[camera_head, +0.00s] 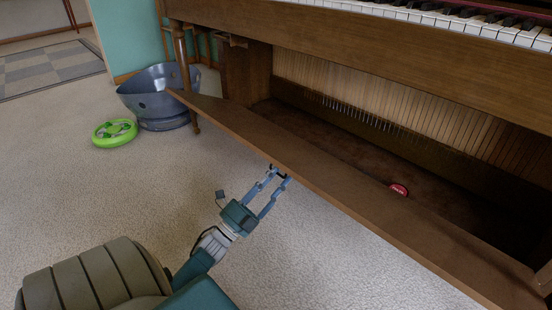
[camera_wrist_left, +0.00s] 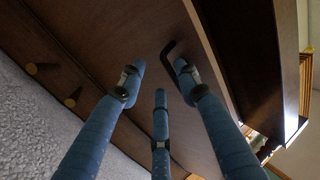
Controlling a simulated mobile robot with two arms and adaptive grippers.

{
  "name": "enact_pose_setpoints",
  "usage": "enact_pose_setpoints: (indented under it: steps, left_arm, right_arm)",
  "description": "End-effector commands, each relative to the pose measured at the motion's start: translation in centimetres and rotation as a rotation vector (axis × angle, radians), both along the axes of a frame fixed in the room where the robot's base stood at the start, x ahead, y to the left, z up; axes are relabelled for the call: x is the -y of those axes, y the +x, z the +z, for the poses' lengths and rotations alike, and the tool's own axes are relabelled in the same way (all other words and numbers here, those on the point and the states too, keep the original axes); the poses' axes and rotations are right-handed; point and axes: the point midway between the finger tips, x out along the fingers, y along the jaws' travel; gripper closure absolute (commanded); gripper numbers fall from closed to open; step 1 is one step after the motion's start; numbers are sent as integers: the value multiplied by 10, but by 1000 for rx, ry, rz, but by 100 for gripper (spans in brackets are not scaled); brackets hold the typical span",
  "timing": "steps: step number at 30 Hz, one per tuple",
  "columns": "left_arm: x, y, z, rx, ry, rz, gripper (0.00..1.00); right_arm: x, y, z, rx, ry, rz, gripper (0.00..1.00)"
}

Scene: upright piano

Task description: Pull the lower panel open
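The brown wooden lower panel (camera_head: 330,188) of the upright piano is tilted outward, its top edge away from the case, and the cavity behind it shows. My left gripper (camera_head: 279,174) is at the panel's front side, close to its edge. In the left wrist view the gripper's blue fingers (camera_wrist_left: 160,68) are spread, with the panel's dark wooden face (camera_wrist_left: 100,35) behind them. A small dark hooked piece (camera_wrist_left: 168,48) shows near the fingertips; I cannot tell whether it touches them. Nothing is visibly clamped. My right gripper is not in view.
The piano keys (camera_head: 440,18) are above the cavity. A red round item (camera_head: 399,189) shows at the panel's inner edge. A blue-grey bin (camera_head: 158,90) and a green disc-shaped toy (camera_head: 115,133) are on the carpet at left. Carpet in front is clear.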

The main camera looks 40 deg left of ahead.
Motion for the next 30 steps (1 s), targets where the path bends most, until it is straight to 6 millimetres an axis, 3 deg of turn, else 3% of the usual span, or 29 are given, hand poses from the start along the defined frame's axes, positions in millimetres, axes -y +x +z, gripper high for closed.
enact_pose_setpoints:
  steps: [7,21,30]
  left_arm:
    - [4,-12,-6,1,4,-8,69]
    - [-2,-94,-46,-2,-1,0,69]
    - [-3,-108,-52,0,-1,0,69]
  right_arm:
    - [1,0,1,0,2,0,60]
    - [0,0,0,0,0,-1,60]
    - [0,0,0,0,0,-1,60]
